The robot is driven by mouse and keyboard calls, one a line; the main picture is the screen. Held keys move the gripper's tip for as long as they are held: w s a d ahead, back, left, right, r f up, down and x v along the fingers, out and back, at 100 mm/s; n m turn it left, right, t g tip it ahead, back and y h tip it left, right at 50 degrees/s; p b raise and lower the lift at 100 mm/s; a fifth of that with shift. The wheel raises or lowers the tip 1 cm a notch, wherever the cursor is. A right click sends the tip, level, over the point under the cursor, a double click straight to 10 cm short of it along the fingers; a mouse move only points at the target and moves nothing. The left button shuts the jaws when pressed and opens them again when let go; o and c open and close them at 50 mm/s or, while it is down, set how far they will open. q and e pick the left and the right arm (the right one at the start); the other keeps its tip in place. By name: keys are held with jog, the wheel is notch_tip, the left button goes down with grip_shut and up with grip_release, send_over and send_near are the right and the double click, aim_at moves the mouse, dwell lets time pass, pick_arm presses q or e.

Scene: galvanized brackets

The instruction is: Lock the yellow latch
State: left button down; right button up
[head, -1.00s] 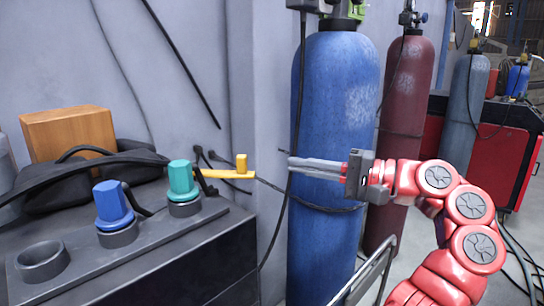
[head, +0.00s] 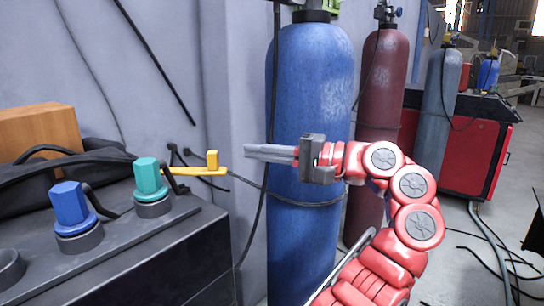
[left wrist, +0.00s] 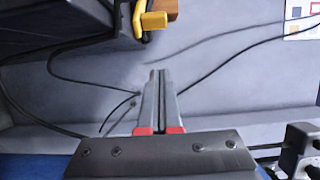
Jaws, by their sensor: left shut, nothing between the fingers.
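The yellow latch (head: 207,170) is a flat bar lying about level at the back right edge of a dark cabinet, with an upright knob near its free right end. In the left wrist view the latch (left wrist: 152,20) shows at the top, beyond my fingertips. My left gripper (head: 247,151) is shut and empty. Its fingers point left, a short way right of the latch and slightly higher in the picture, not touching it. In the left wrist view the closed fingers (left wrist: 159,74) point up toward the latch, with a gap between. My right gripper is not in view.
The dark cabinet (head: 150,255) carries a teal knob (head: 148,178) and a blue knob (head: 72,208) left of the latch. A blue gas cylinder (head: 310,90) stands behind my left gripper, a dark red one (head: 380,70) beyond. Black cables hang along the grey wall.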

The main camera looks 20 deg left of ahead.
pick_arm(q)
jog(key=s+a, duration=0.3)
jog(key=a, duration=0.1)
jog(key=shift+s+a, duration=0.25)
jog(key=shift+s, duration=0.1)
jog(key=shift+f, duration=0.1)
dwell(0.3)
